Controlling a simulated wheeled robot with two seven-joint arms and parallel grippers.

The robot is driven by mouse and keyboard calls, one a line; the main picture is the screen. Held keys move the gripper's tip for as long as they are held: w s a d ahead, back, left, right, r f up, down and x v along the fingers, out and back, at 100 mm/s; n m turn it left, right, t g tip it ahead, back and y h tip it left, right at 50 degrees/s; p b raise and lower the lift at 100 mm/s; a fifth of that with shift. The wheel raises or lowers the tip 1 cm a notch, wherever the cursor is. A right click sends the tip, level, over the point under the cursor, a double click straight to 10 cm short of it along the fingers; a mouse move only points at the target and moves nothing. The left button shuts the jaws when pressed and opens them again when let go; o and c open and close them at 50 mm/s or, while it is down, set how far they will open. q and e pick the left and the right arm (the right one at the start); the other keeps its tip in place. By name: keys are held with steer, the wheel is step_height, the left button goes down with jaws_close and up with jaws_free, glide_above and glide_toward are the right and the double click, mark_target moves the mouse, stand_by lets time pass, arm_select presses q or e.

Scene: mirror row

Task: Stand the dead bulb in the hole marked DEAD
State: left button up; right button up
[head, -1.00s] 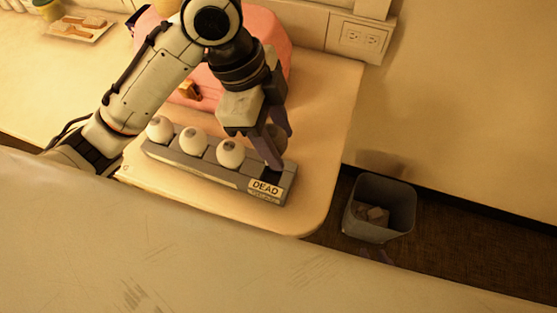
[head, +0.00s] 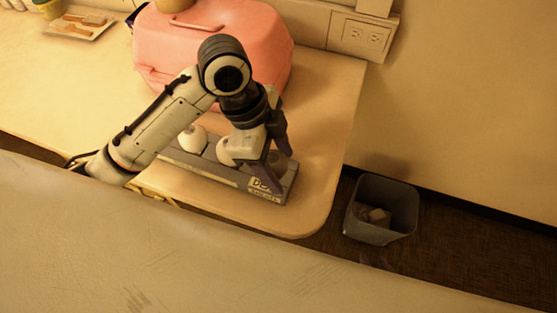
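A grey rack (head: 216,172) stands along the front edge of the counter, with a pale label reading DEAD (head: 262,186) at its right end, partly covered by a finger. White bulbs (head: 192,139) stand in the rack; another white bulb (head: 228,150) is partly behind my gripper. My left gripper (head: 279,172) points down at the labelled end, its dark fingers on both sides of a darker, greyish bulb (head: 282,163). This bulb is at or just above the DEAD hole; its base and the hole are hidden. My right gripper is not in view.
A pink rounded case (head: 215,45) stands behind the rack. A grey bin (head: 380,208) with scraps stands on the floor right of the counter's rounded corner. A tray (head: 80,27) lies at the back left. The counter (head: 325,130) right of the rack is bare.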

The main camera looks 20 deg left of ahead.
arm_select(q)
steer(key=shift+o, duration=0.3)
steer(key=shift+r, duration=0.1)
steer(key=p+v, duration=0.2)
steer(key=v, duration=0.9)
steer(key=shift+a+r, duration=0.2)
steer(key=shift+r, duration=0.2)
stand_by(1.0)
